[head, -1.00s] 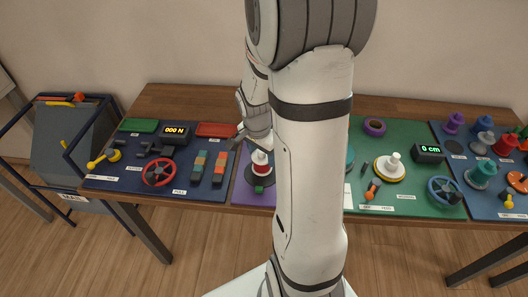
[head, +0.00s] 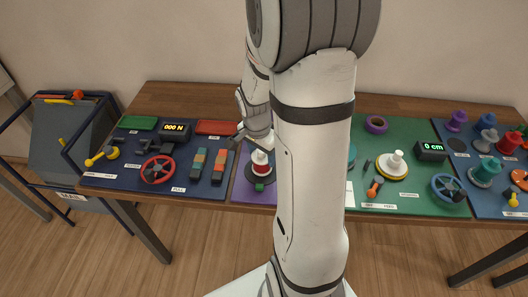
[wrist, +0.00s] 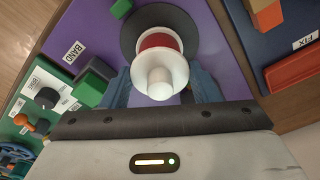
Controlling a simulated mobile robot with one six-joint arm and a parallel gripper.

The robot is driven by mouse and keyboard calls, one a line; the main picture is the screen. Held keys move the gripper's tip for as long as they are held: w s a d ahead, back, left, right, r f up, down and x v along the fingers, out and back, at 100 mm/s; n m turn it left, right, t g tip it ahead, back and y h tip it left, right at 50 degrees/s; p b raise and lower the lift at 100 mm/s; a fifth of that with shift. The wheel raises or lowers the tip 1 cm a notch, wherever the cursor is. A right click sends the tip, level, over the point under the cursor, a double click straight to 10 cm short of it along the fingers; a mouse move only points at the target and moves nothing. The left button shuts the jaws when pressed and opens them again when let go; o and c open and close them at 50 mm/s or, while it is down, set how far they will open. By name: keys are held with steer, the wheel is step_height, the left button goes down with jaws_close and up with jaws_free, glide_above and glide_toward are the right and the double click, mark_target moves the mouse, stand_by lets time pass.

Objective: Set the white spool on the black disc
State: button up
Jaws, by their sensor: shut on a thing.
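The white spool (wrist: 147,62) has a pale knob on top and a red band around its body. It is between the bluish fingers of my gripper (wrist: 161,84), which is shut on it. The black disc (wrist: 129,35) lies on the purple mat behind and under the spool in the wrist view. In the head view the spool (head: 260,157) appears over the disc (head: 250,174), below my wrist. I cannot tell whether the spool's base touches the disc. My arm hides part of the purple mat in the head view.
A green block (wrist: 93,84) stands close to my gripper on the purple mat, by the BAND label (wrist: 74,52). Another small green block (wrist: 121,8) is beside the disc.

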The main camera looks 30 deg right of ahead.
steer(key=shift+f, duration=0.15)
steer(key=shift+f+b, duration=0.3)
steer(key=shift+b, duration=0.2)
steer(key=o, duration=1)
steer(key=shift+r, duration=0.1)
steer(key=shift+w+r+p, duration=0.1)
steer(key=shift+r+p, duration=2.7)
steer(key=shift+r, duration=1.25)
